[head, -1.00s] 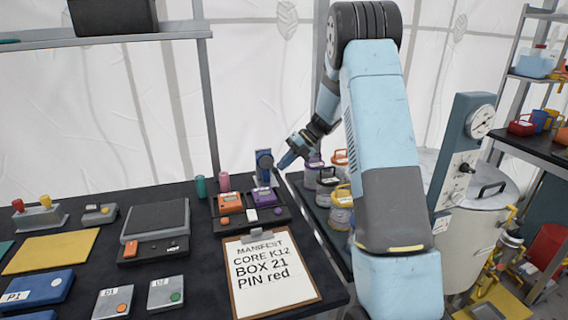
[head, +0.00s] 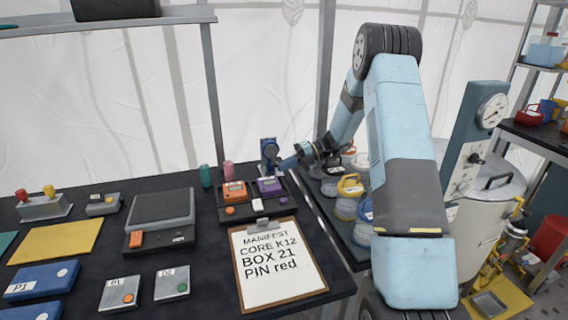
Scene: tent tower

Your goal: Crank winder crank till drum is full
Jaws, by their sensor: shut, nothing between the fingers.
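A small dark blue upright device (head: 268,152), which looks like the winder, stands at the back right of the black table, behind the purple box. Its crank and drum are too small to make out, so I cannot tell how full the drum is. My gripper (head: 284,164) reaches in from the right, beside the device's lower right side. Its blue fingers point left and are shut with nothing held. They overlap the device's edge in the picture, and I cannot tell whether they touch it.
An orange box (head: 235,191) and a purple box (head: 269,188) sit just in front of the device. A manifest clipboard (head: 274,264) lies nearer. Green (head: 206,176) and pink (head: 228,170) cylinders stand to the left. Several lidded jars (head: 349,187) stand right, under my arm.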

